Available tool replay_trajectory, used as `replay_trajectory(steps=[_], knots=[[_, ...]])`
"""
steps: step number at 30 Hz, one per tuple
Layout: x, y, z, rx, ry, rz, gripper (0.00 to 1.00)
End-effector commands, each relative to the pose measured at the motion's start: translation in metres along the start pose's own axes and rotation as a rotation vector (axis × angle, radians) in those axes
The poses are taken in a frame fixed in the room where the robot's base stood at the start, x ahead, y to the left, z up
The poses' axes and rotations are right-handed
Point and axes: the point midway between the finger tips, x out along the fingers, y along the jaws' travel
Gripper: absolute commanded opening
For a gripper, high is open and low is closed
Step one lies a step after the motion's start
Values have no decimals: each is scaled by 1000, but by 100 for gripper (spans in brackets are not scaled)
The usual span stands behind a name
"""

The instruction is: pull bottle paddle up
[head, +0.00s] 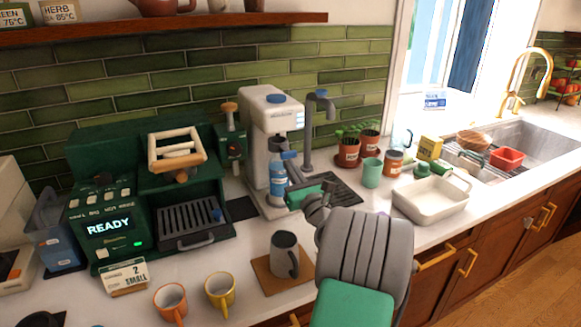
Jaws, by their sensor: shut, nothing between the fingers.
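A white water dispenser (262,108) with a blue cap stands on the counter against the green tiled wall. A blue bottle (278,184) stands upright in its bay. My gripper (291,198) is green, reaches in from the lower right, and is shut and empty beside the lower right of the bottle, below the paddle. I cannot tell whether it touches the bottle. My arm hides some counter in front.
A dark tap (308,130) and drip grille stand right of the dispenser. A green coffee machine (100,215) is on the left. A grey mug (285,255) on a brown board stands in front. Potted plants (349,150), a green cup (372,172) and a white dish (430,203) are right.

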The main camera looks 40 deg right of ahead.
Motion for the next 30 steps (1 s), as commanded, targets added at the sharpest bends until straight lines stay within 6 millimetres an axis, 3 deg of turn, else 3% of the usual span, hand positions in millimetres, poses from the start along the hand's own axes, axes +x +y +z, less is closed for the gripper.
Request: replay_trajectory(steps=[8,17,30], knots=[[1,0,6,0,0,0,0],[12,0,49,0,0,-1,0],[12,0,47,-4,-9,1,0]])
